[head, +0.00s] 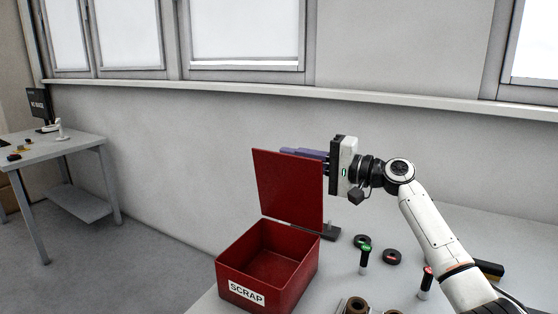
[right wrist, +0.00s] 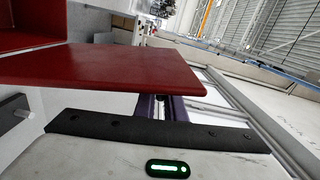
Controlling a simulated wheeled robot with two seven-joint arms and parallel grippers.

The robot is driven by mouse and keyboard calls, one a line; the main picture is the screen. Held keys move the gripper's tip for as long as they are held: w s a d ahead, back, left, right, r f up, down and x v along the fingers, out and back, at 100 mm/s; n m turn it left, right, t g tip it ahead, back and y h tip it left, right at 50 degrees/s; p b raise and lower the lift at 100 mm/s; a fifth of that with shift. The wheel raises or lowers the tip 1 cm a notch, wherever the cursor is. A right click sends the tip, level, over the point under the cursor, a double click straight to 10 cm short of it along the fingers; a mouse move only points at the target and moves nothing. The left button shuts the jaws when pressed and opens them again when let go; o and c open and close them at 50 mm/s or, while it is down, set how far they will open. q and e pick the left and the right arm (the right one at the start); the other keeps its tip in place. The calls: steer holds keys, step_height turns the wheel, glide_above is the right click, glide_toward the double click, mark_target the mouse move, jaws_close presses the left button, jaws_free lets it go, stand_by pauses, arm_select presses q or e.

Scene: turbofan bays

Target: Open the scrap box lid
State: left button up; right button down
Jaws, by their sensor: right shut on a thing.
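The red scrap box (head: 230,272) stands on the light table with a white SCRAP label on its front. Its lid (head: 287,190) stands up, roughly upright, at the back edge, and the box looks empty inside. My right gripper (head: 290,152) is at the top edge of the lid, its purple fingers partly hidden behind it. It is shut on the lid. In the right wrist view the lid (right wrist: 110,70) crosses the frame as a red panel, with the purple fingers (right wrist: 150,106) partly hidden by it. My left gripper is out of view.
A wall with windows is behind. Another table (head: 70,146) stands far left, with open floor between.

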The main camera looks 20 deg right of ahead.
steer(key=shift+w+d+r, duration=0.1)
steer(key=shift+w+r, duration=0.05)
stand_by(0.3)
steer(key=c, duration=1.8)
jaws_free()
steer(key=shift+c, duration=0.2)
steer(key=b+v, duration=0.2)
steer(key=v, duration=0.8)
steer(key=shift+d, duration=0.1)
